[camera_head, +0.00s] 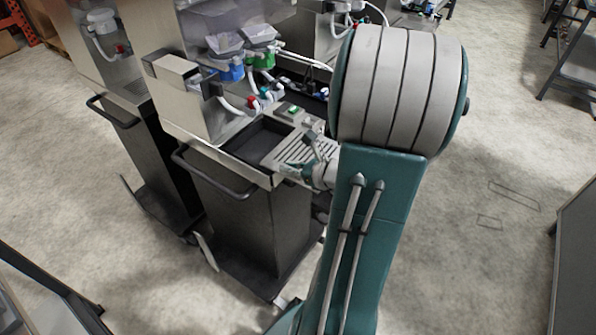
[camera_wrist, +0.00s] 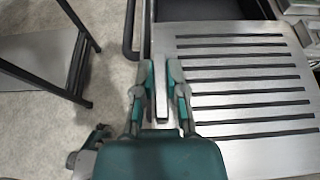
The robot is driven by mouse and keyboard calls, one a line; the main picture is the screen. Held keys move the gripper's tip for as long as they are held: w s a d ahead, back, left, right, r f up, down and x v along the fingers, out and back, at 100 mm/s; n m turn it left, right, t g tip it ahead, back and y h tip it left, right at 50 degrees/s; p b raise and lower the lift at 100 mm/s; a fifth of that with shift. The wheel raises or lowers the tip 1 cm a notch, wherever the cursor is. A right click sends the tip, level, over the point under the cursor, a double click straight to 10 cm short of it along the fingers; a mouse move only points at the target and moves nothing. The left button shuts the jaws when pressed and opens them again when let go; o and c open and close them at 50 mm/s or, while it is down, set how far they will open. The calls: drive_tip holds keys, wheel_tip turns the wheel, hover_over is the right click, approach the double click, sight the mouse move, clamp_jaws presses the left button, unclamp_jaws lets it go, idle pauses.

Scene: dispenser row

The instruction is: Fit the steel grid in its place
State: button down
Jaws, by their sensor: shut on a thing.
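The steel grid is a flat slotted plate (camera_wrist: 245,125) filling the right of the wrist view. In the head view the grid (camera_head: 318,148) shows at the right of the cart top, partly behind my arm. My gripper (camera_wrist: 162,78) has its two fingers close together at the grid's left edge, with a narrow strip of steel between them. In the head view my gripper (camera_head: 298,170) is small and partly hidden. A dark open recess (camera_head: 256,143) lies left of the grid in the cart top. I cannot tell whether the grid rests or hangs just above.
The steel dispenser (camera_head: 205,110) with blue and green taps stands behind the recess. A dark cart (camera_head: 245,215) with a front handle (camera_head: 215,182) is below it. Another cart (camera_head: 150,135) stands to the left. A table frame (camera_wrist: 62,55) stands apart on open floor.

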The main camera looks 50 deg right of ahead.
sight(261, 162)
drive_tip(key=shift+w+a, duration=0.45)
drive_tip(key=shift+w, duration=0.25)
drive_tip(key=shift+w+a, duration=0.2)
drive_tip(key=shift+w, duration=0.5)
drive_tip(key=shift+w+d, duration=0.15)
drive_tip(key=shift+w, duration=1.1)
drive_tip(key=shift+w+a, duration=0.2)
drive_tip(key=shift+w, duration=0.6)
drive_tip(key=shift+w+a, duration=0.2)
drive_tip(key=shift+w, duration=0.6)
drive_tip(key=shift+w+a, duration=0.15)
drive_tip(key=shift+w, duration=1.2)
drive_tip(key=shift+w+a, duration=0.15)
drive_tip(key=shift+w, duration=1.2)
drive_tip(key=shift+s, duration=0.1)
drive_tip(key=shift+f, duration=0.75)
drive_tip(key=c, duration=0.6)
unclamp_jaws()
